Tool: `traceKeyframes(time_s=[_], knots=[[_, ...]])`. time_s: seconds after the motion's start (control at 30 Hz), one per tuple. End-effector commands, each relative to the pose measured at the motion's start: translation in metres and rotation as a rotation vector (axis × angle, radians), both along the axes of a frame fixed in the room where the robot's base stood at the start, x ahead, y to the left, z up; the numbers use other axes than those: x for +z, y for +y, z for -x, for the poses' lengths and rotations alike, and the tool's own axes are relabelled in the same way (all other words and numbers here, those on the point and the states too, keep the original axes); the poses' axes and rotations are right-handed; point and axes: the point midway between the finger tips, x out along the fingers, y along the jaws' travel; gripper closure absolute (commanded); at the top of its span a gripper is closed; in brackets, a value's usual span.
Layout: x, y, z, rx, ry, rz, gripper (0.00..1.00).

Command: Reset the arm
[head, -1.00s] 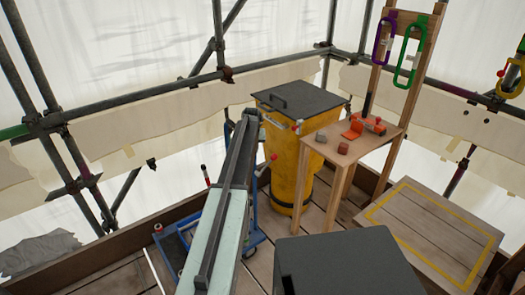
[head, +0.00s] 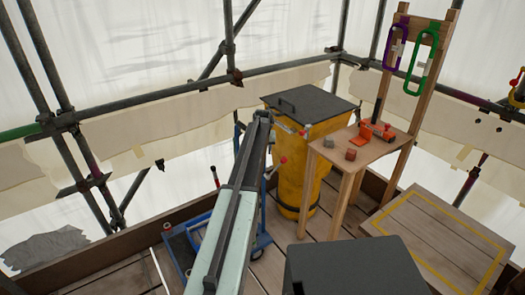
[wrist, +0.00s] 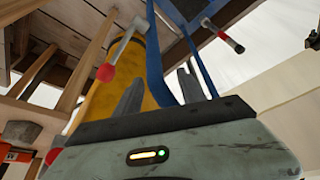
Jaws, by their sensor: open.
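My gripper (wrist: 160,88) shows in the wrist view with its two dark fingers apart. Nothing is between them. Behind the fingers are the yellow bin (wrist: 122,65) and a blue frame (wrist: 198,62). In the head view my arm reaches up and away through the middle of the picture. The gripper at its far end cannot be made out there.
The yellow bin (head: 293,190) with a dark lid stands right of my arm. A wooden stand (head: 375,150) holds orange and grey items, with purple (head: 395,47) and green (head: 420,52) carabiners hanging above. A blue cart (head: 185,245) is left of my arm. Scaffold poles surround the deck.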

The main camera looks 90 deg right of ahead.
Motion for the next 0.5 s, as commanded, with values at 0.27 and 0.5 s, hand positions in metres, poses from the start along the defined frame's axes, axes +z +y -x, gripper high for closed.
traceKeyframes(time_s=[0.27, 0.5], knots=[[0.055, 0.02, -0.003, 0.0, 0.0, 0.0, 0.53], [0.066, 0.027, -0.004, 0.0, 0.0, 0.0, 0.53]])
